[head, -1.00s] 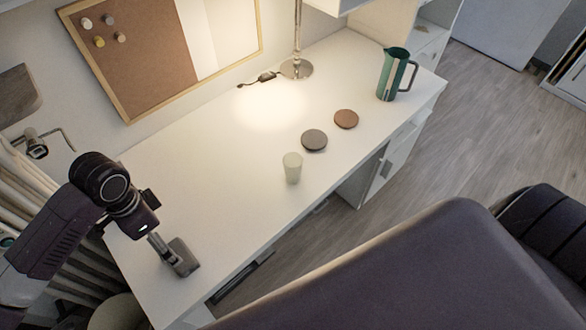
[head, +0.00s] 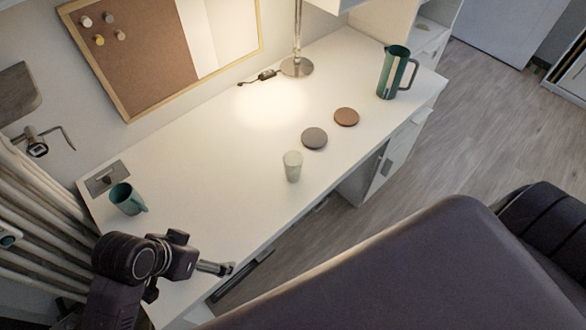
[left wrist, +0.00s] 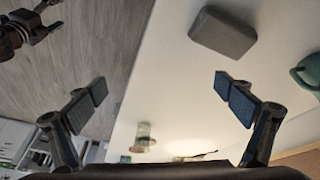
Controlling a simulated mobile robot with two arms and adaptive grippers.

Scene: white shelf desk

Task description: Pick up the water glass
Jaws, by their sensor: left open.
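The water glass (head: 292,166) is clear and pale and stands upright on the white desk (head: 225,165), near its front edge. It also shows small in the left wrist view (left wrist: 143,137), beyond the fingers. My left gripper (head: 222,268) is over the left front part of the desk, well to the left of the glass and apart from it. In the left wrist view its fingers (left wrist: 165,95) are spread wide with nothing between them. My right gripper is not clearly seen.
A grey coaster (head: 314,138), a brown coaster (head: 346,117) and a green pitcher (head: 391,72) lie beyond the glass. A lamp base (head: 297,68) stands at the back. A teal mug (head: 127,198) is at the left. A grey block (left wrist: 222,33) lies on the desk.

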